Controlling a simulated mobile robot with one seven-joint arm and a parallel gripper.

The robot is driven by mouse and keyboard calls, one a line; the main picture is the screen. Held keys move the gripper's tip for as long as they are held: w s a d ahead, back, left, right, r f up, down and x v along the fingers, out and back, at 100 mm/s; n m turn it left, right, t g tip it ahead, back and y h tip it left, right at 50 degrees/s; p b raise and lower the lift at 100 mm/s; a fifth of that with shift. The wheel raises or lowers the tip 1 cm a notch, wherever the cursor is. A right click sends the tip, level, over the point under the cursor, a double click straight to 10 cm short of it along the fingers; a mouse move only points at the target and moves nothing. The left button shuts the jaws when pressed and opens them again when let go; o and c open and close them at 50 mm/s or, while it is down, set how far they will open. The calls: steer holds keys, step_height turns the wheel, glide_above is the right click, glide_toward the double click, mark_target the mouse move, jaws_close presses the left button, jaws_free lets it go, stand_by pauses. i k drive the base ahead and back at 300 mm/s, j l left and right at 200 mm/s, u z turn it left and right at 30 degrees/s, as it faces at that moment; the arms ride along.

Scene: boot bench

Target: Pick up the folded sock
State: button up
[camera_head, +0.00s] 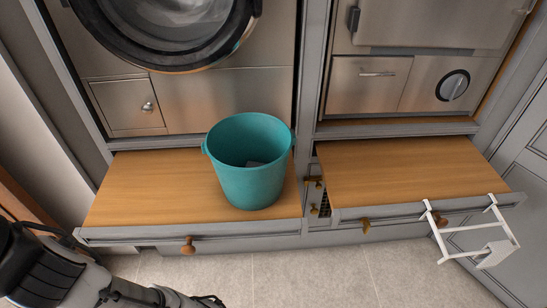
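I cannot identify a folded sock for certain. My arm comes in at the lower left. Its dark end, with my gripper (208,301), is at the bottom edge of the view, below and left of the bucket and apart from it. I cannot make out whether the fingers are open or shut.
A right bench top (400,170) is bare. A white rack (475,238) hangs on its front right edge, with a pale piece on it. Steel machines (200,98) stand behind both benches. Wooden knobs (188,245) stick out from the drawer fronts. The tiled floor (310,275) in front is clear.

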mark_target(500, 250)
steer(key=z, duration=1.7)
